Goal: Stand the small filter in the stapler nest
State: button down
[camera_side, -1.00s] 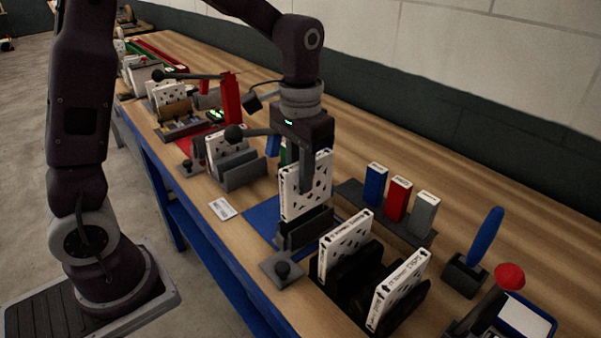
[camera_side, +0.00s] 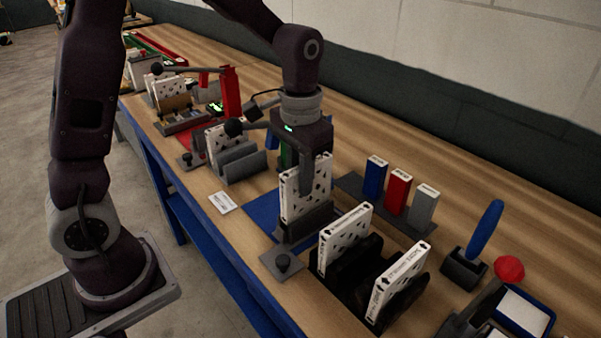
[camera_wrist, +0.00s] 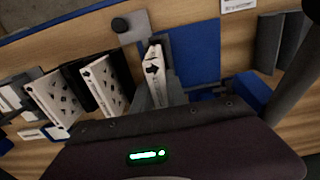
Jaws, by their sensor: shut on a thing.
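My gripper (camera_side: 316,185) is shut on a white boxed filter (camera_side: 293,203) with black marks and holds it upright. The filter's lower edge is down at a dark grey slotted nest (camera_side: 303,229) on the blue mat (camera_side: 262,217). Whether it touches the bottom is hidden. A black knob (camera_side: 283,262) sits on a grey plate in front of the nest.
Two white filters (camera_side: 346,238) (camera_side: 398,284) stand in a black rack to the right. Blue, red and grey boxes (camera_side: 375,178) stand behind. A blue-handled tool (camera_side: 485,230) is at far right.

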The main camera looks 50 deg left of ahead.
jog(key=shift+f, duration=0.5)
jog(key=shift+f, duration=0.7)
jog(key=shift+f, duration=0.2)
jog(key=shift+f, duration=0.75)
jog(key=shift+f, duration=0.15)
jog(key=c, duration=1.3)
grip_release()
jog(key=shift+o, duration=0.2)
